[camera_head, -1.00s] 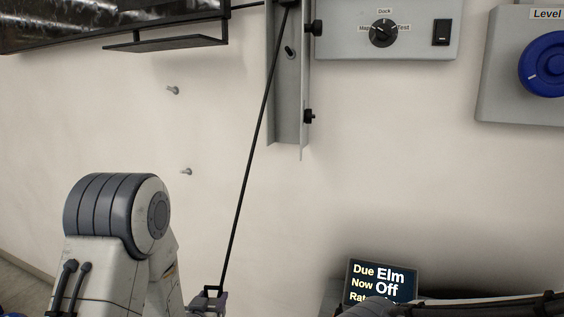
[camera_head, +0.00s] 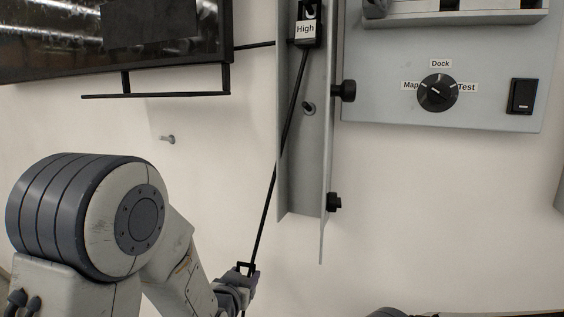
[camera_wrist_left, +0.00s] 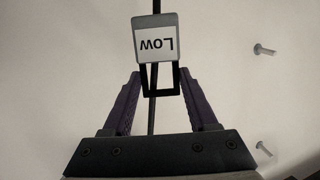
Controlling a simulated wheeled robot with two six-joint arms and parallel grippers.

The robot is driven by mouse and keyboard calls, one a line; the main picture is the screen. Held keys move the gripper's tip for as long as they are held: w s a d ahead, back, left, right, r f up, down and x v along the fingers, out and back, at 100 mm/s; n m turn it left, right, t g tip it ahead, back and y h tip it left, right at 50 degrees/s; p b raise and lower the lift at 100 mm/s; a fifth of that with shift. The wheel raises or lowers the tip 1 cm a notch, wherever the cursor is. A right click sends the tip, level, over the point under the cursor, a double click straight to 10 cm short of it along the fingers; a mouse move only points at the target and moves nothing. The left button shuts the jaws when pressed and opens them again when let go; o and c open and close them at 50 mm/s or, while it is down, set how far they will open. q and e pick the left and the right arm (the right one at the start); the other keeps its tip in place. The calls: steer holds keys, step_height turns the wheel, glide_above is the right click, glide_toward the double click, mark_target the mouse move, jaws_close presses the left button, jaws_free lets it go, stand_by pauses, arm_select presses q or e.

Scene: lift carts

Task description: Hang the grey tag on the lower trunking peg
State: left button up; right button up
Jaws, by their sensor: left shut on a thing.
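A grey tag (camera_wrist_left: 156,40) with a white label reading "Low" shows upside down in the left wrist view, with a black loop below it. My left gripper (camera_head: 245,275) is shut on this tag at its loop; the purple fingers (camera_wrist_left: 155,100) flank the loop in the wrist view. The grey trunking (camera_head: 300,180) is a vertical open channel on the wall, up and right of the gripper. The tag is hard to make out in the head view.
A thin black line (camera_head: 268,195) runs from the "High" piece down to my gripper. Black knobs (camera_head: 333,202) stick out from the trunking's right side. A wall peg (camera_head: 167,138) is to the left. A panel with a dial (camera_head: 438,92) is at right, a screen upper left.

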arm_select(q)
steer(key=s+d+r+m+h+p, duration=0.1)
steer(key=d+r+p, duration=0.2)
steer(key=r+p, duration=0.4)
steer(key=s+d+r+m+h+p, duration=0.1)
steer(key=d+r+p, duration=0.3)
steer(key=r, duration=1.6)
steer(key=s+d+r+m+h+p, duration=0.1)
steer(key=s+d+r+m+p, duration=0.1)
steer(key=r+p, duration=0.8)
steer(key=shift+d+r+p, duration=0.3)
steer(key=shift+d+r, duration=0.55)
steer(key=shift+r, duration=1.1)
steer(key=shift+w, duration=0.2)
steer(key=shift+w+d, duration=0.3)
steer(key=shift+w, duration=0.6)
steer(key=shift+w+d, duration=0.1)
steer(key=shift+w, duration=0.15)
steer(key=shift+w+d, duration=0.3)
steer(key=shift+w, duration=0.55)
steer(key=shift+w+d, duration=0.25)
steer(key=shift+w, duration=0.65)
steer(key=shift+w+d, duration=0.3)
steer(key=shift+w, duration=0.7)
